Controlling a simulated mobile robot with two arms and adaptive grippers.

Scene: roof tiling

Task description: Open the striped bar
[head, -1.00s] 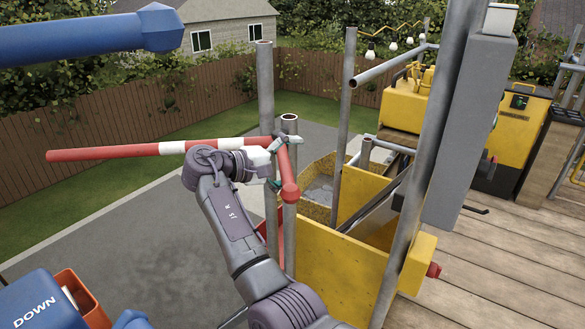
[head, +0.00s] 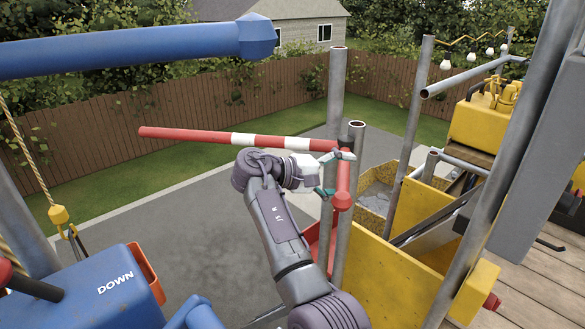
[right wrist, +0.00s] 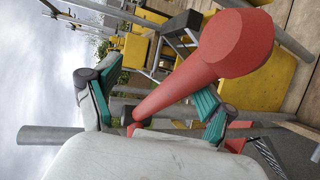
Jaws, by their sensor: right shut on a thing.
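The striped bar (head: 245,139) is red with white bands and reaches left from a grey post, out over the paving. Its short red end piece (head: 343,185) bends toward me beside the post. My right gripper (head: 335,173) is shut on this red end piece. In the right wrist view the thick red end piece (right wrist: 190,80) runs between the teal-padded fingers of the right gripper (right wrist: 155,104). My left gripper is not in view.
A blue beam (head: 120,48) crosses the upper left. A blue box marked DOWN (head: 95,290) and a yellow hook (head: 60,217) are at left. Grey posts (head: 412,110) and a yellow bin (head: 385,285) stand close right of my arm. Paving left of the bar looks clear.

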